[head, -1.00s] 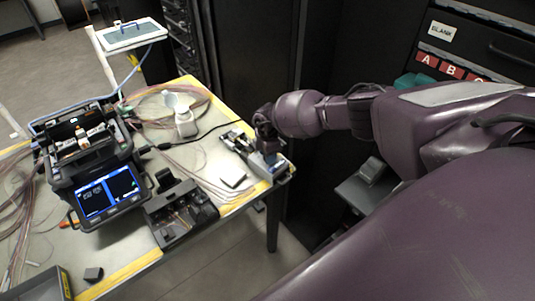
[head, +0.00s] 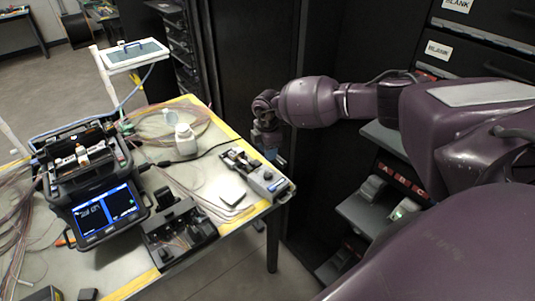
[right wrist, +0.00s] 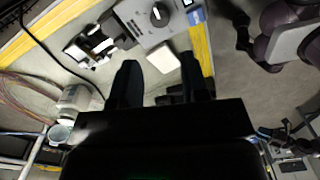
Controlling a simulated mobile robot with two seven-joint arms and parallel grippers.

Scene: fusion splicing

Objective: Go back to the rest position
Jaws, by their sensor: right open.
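My right gripper (head: 272,152) is open and empty, at the far right edge of the table, just beyond the grey device with a dark knob (head: 268,181) and apart from it. In the right wrist view the two dark fingers of my right gripper (right wrist: 160,80) stand apart with nothing between them. The grey device with its knob (right wrist: 158,14) shows beyond the fingertips in that view. My left gripper is in neither current view.
The fusion splicer (head: 88,175) with its lit screen stands on the table's left. A black tray unit (head: 178,236) stands in front, and a white bottle (head: 185,140) behind. A dark cabinet (head: 255,60) rises close behind my right arm. Floor is open at bottom centre.

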